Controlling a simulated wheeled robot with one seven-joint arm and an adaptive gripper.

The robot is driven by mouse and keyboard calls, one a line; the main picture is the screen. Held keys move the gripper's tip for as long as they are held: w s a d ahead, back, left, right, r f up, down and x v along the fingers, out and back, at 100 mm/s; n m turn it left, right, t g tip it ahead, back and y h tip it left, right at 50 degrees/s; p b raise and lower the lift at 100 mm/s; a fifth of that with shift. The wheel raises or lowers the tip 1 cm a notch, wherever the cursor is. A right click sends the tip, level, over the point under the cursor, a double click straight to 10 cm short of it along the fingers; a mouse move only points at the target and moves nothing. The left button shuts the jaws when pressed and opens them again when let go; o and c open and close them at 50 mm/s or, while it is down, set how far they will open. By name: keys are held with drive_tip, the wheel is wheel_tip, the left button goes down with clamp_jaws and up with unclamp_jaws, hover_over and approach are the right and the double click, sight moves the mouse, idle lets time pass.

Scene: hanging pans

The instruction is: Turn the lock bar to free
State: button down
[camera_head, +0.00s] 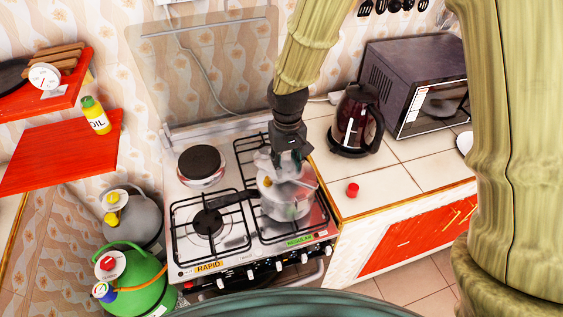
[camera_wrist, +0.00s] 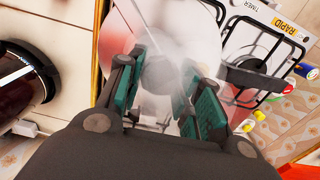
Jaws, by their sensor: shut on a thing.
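A shiny metal pot (camera_head: 287,207) stands on the right front burner of the stove (camera_head: 180,258), with a pale, see-through haze like steam at its top. My gripper (camera_head: 285,160) points down over the pot. In the wrist view, the green-padded fingers (camera_wrist: 160,88) close around a pale part at the top of the pot (camera_wrist: 165,35). This part looks to be the lock bar, but the haze and the fingers hide its shape and its angle.
A dark kettle (camera_head: 356,119) and a microwave (camera_head: 415,82) stand on the tiled counter to the right, with a small red piece (camera_head: 352,189) near its edge.

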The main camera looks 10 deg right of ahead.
sight(287, 165)
idle(0.3)
drive_tip(key=c, duration=0.9)
unclamp_jaws()
drive_tip(key=shift+c, duration=0.2)
wheel_tip(287, 165, up, 12)
